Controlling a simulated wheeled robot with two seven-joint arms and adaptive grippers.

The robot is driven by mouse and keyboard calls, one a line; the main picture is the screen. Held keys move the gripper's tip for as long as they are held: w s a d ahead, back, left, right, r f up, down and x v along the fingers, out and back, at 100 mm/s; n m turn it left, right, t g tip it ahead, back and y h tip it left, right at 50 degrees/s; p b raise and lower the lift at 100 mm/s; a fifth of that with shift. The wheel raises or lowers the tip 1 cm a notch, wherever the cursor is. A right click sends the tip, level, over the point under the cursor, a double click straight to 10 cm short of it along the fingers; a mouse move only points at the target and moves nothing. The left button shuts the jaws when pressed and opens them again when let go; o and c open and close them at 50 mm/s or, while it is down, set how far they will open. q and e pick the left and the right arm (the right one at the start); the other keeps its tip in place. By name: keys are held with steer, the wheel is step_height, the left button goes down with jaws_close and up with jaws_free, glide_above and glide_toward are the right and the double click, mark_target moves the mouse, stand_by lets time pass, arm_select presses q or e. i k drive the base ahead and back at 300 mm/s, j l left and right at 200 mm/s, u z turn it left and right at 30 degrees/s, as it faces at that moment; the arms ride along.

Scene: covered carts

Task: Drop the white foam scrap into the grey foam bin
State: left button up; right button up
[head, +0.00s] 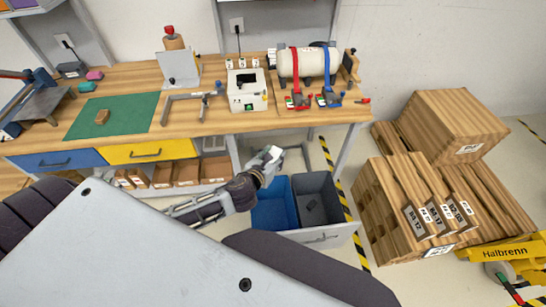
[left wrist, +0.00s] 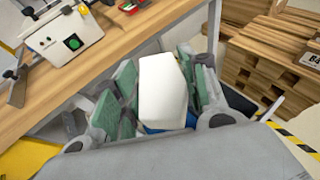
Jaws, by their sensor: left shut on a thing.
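The white foam scrap (left wrist: 162,88) is a pale block between the green-padded fingers of my left gripper (left wrist: 160,95). In the head view my left gripper (head: 268,162) is shut on the scrap (head: 275,152) and holds it in front of the workbench, towards the back of the bins. The grey bin (head: 335,234) stands on the floor below and to the right of the gripper. A small dark item lies inside it. The blue bin (head: 270,212) is directly left of the grey one, partly hidden by my arm. My right gripper is not in view.
The wooden workbench (head: 205,122) runs behind the bins, with a white box (head: 246,92) and a tank (head: 306,63) on it. Wooden crates (head: 375,205) stand to the right, beyond yellow-black floor tape (head: 335,172). Cardboard boxes (head: 187,173) sit below the bench drawers.

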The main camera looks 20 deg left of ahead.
mark_target(302, 213)
steer(key=i+l, duration=0.1)
steer(key=l, duration=0.5)
steer(key=i+l, duration=0.1)
steer(key=l, duration=0.45)
steer(key=i+l, duration=0.1)
steer(key=l, duration=0.5)
